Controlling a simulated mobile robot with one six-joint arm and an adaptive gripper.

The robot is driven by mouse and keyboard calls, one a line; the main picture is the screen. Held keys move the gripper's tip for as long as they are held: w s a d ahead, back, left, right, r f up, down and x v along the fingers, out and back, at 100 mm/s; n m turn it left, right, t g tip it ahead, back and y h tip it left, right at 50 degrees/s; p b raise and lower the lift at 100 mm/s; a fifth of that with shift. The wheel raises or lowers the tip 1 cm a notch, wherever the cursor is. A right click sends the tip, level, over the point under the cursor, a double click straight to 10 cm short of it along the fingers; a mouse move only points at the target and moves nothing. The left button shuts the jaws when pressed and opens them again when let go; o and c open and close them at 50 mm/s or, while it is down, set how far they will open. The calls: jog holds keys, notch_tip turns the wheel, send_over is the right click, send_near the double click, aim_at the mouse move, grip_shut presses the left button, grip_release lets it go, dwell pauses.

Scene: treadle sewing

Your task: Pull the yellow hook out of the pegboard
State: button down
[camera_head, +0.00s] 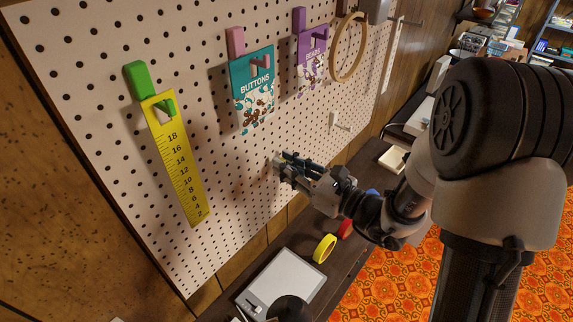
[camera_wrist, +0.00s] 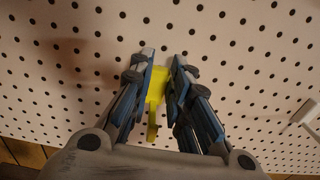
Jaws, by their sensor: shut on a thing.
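The yellow hook (camera_wrist: 156,86) shows in the wrist view between the two fingers of my gripper (camera_wrist: 162,62), in front of the white pegboard (camera_wrist: 60,90). Its lower end hangs down below the fingertips. My gripper is shut on it. In the head view my gripper (camera_head: 281,163) is close to the face of the pegboard (camera_head: 185,65), at its lower middle, and the yellow hook is hidden behind the fingers. I cannot tell whether the hook's back is fully seated in the holes.
A green hook (camera_head: 137,80) holds a yellow ruler (camera_head: 178,165). Pink and purple hooks hold a buttons card (camera_head: 250,75) and a beads card (camera_head: 311,60). A wooden hoop (camera_head: 335,66) hangs right.

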jog(key=shift+s+d, duration=0.4)
jog(key=shift+d, duration=0.1)
dwell(0.6)
jog(key=shift+v, duration=2.4)
jog(key=shift+f, duration=0.1)
